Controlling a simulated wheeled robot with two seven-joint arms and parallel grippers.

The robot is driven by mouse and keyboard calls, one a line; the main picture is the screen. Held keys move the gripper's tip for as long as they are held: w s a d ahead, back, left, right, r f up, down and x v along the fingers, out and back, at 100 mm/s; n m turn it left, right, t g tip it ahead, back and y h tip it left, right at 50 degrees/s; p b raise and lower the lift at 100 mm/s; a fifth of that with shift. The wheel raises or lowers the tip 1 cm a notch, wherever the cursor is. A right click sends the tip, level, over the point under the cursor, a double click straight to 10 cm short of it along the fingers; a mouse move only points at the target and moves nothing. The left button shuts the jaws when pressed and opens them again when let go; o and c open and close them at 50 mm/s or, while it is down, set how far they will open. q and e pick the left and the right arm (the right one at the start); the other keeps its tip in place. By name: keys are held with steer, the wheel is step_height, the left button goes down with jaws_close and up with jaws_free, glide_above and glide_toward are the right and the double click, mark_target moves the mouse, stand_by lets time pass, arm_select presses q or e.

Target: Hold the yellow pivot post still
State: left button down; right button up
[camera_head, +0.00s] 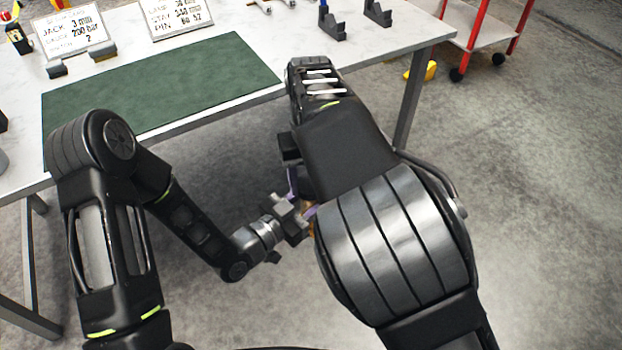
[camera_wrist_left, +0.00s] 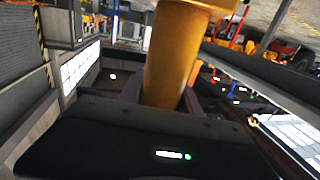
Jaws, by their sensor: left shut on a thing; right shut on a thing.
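The yellow pivot post (camera_wrist_left: 168,65) rises in front of the palm in the left wrist view and widens at the top edge. My left gripper (camera_wrist_left: 160,98) is shut on it, with a purplish finger on each side. In the head view a small orange-yellow patch (camera_head: 312,230), perhaps the post, shows beside the left hand; my right arm hides most of this spot. My right gripper (camera_head: 293,183) shows only partly there, as a purple finger edge beside the black forearm. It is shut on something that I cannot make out.
A white table (camera_head: 215,30) with a green mat (camera_head: 165,85) stands ahead. Two sign cards (camera_head: 75,32) and blue-and-black fixtures (camera_head: 330,22) are at its back. A red-framed cart (camera_head: 478,25) and a yellow object (camera_head: 428,71) on the floor are at upper right. The right-hand floor is clear.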

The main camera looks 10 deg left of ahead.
steer(key=o, duration=1.3)
steer(key=shift+r, duration=0.2)
steer(key=shift+r, duration=2.1)
steer(key=shift+c, duration=0.4)
